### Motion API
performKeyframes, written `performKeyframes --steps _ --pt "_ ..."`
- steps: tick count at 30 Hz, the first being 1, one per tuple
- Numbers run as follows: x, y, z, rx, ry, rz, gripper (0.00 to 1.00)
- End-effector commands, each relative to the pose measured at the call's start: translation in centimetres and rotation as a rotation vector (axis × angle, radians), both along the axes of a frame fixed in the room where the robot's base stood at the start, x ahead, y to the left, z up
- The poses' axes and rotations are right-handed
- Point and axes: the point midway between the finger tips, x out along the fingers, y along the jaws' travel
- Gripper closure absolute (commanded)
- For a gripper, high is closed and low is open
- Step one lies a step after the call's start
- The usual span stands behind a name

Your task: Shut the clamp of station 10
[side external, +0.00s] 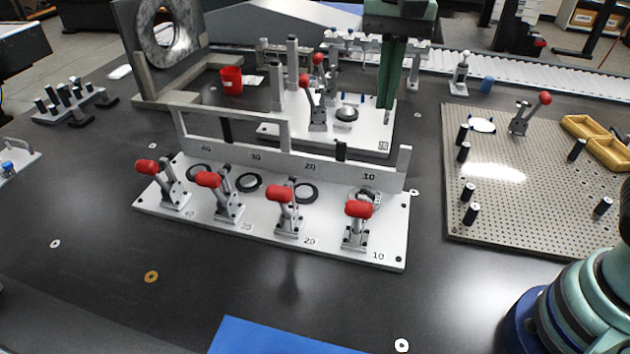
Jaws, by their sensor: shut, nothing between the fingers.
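The station 10 clamp (356,231) stands at the right end of a long white fixture plate (395,225), by the printed label 10. Its red handle (358,209) leans towards the front, much like the handles of the neighbouring clamps. Its clamping arm is largely hidden behind the handle, so I cannot tell its angle. A round metal part (372,194) shows behind it. My gripper (386,101) points down at the top of the view, behind the fixture and over the rear plate. It is shut and empty, well apart from the station 10 clamp.
Clamps 20 (290,222), 30 (228,210) and 40 (174,198) stand left of station 10. An upright grey rail (225,146) runs behind them. A rear plate (375,135) carries taller clamps. A perforated board (530,205) with pegs lies right. The front table is mostly clear.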

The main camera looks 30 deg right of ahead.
Motion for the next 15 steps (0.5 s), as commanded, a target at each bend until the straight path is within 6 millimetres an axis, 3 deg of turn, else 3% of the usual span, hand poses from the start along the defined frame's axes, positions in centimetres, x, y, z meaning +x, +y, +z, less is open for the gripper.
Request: performKeyframes --steps 3,8,15 --pt "0.3 1.3 -0.2 -0.014 0.034 -0.052 1.0" --pt "0.3 1.6 -0.8 -0.02 0.044 -0.075 1.0" --pt "0.0 1.8 -4.5 -0.02 0.046 -0.074 1.0"
